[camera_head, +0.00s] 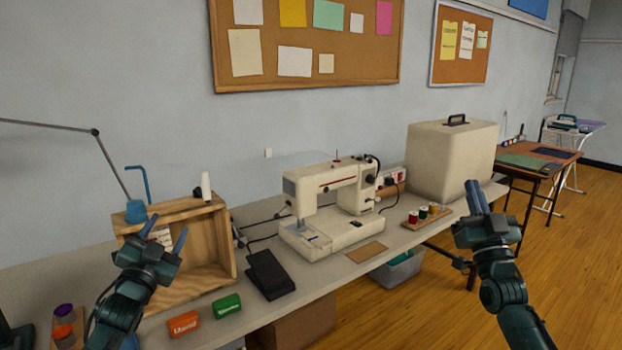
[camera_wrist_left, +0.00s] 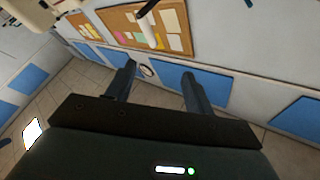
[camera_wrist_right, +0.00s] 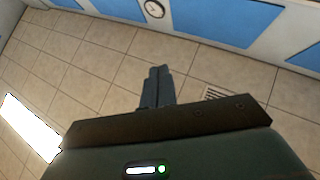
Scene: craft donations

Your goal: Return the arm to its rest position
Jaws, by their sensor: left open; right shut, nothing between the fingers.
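My left gripper (camera_head: 164,239) is raised in front of the wooden box at the left of the head view, its fingers apart and pointing up. Nothing is between them. The left wrist view shows the same open fingers (camera_wrist_left: 158,85) pointing toward the wall and ceiling. My right gripper (camera_head: 473,196) is raised at the right of the head view, in front of the floor beyond the table. Its fingers are together and empty. The right wrist view shows the closed fingers (camera_wrist_right: 158,86) against the ceiling tiles.
The long table (camera_head: 345,272) holds an open wooden box (camera_head: 226,246), a black pedal (camera_head: 269,275), a sewing machine (camera_head: 327,200), a beige case (camera_head: 450,162), thread spools on a tray, and orange (camera_head: 183,324) and green (camera_head: 227,305) boxes. Wooden floor (camera_head: 575,270) is open at the right.

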